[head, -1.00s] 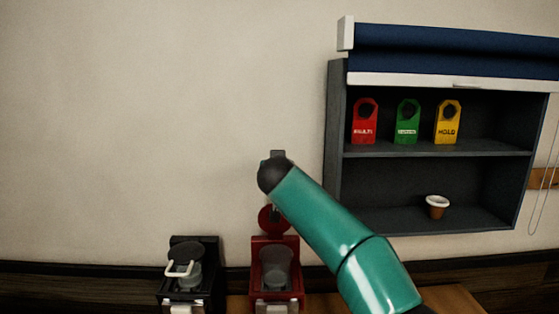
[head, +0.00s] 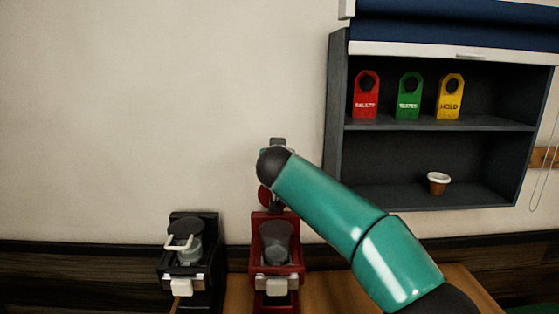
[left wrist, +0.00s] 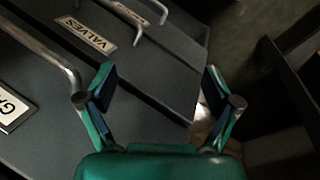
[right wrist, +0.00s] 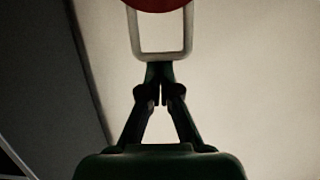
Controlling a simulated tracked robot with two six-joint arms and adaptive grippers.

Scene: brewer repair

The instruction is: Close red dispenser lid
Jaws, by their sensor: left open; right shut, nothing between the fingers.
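The red dispenser (head: 291,258) stands beside a black one, its clear cup-like hopper (head: 275,238) uncovered. Its red lid (head: 265,197) is raised above the back, partly hidden by my right arm. In the right wrist view the lid's red edge (right wrist: 155,4) shows at the top, with a pale square handle loop (right wrist: 188,38) below it. My right gripper (right wrist: 158,75) is shut and empty, its tips at the loop's lower bar; I cannot tell whether they touch. My left gripper (left wrist: 165,95) is open and empty above grey drawers, outside the head view.
The black dispenser (head: 187,262) has a pale handle loop on its lid. A grey wall shelf (head: 440,125) at right holds red, green and yellow tags and a small pot (head: 438,183). Drawers (left wrist: 60,85) with bar handles lie under my left gripper.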

